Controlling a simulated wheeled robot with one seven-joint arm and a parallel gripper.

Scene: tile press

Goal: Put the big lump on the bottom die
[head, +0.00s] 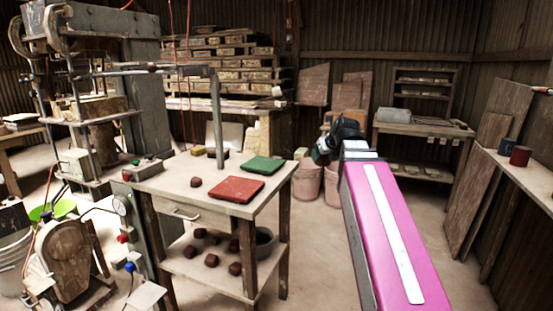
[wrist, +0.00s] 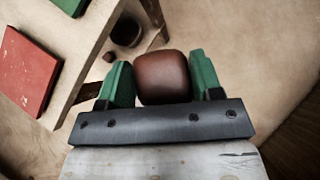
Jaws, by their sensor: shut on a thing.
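My gripper (wrist: 162,82) is shut on a big brown lump (wrist: 162,72), which sits between its two green fingers in the wrist view. The lump looks rounded and smooth. In the head view my gripper (head: 322,152) is right of the table, clear of its edge, and the lump is hard to make out there. The press (head: 100,100) stands at the far left, with pale blocks between its upright rods. I cannot tell for sure which of its blocks is the bottom die.
A wooden table (head: 160,187) carries a red tile (head: 236,189), a green tile (head: 263,165) and a small lump (head: 196,182). Several lumps lie on its lower shelf. Buckets (head: 306,180) stand beyond. Open floor lies right of the table.

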